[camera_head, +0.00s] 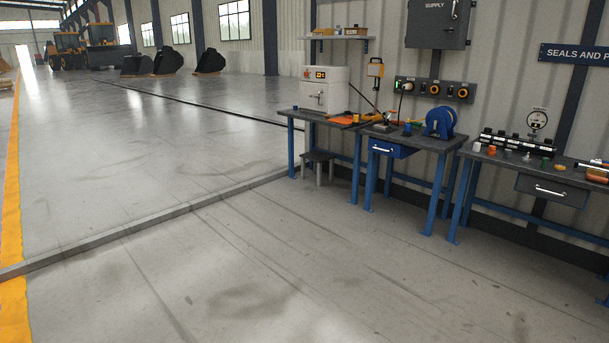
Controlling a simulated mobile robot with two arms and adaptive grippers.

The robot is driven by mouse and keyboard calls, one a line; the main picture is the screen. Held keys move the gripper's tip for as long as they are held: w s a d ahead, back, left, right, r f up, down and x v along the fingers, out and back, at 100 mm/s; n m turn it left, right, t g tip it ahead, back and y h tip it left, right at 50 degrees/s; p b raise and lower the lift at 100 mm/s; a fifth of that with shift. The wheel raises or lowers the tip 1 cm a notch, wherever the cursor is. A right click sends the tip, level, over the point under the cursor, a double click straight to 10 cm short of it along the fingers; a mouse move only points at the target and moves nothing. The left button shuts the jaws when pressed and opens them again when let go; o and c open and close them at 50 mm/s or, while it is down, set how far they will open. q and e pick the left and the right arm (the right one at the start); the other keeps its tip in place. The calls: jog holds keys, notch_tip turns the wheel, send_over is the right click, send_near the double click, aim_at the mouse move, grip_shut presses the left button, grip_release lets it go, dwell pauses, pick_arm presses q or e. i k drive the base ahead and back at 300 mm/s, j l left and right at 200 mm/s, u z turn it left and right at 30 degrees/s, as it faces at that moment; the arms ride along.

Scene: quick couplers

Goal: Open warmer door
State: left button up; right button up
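The warmer looks to be the white box-shaped cabinet (325,88) at the far left end of the workbench against the right wall. It has a dark display reading orange digits and an orange mark on its upper front. Its door (313,98) is on the lower front, with a small handle (318,96), and appears shut. The cabinet is some way off across the floor. Neither of my grippers is in view.
The blue-legged bench (352,131) carries tools and a blue hose reel (440,122). A small stool (318,165) stands below the warmer. A second bench (500,163) is at right. A low kerb (150,226) crosses the floor; the foreground floor is clear.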

aim_at(313, 96)
jog(key=i, duration=5.55)
jog(key=j+u, duration=0.05)
jog(key=j, duration=0.1)
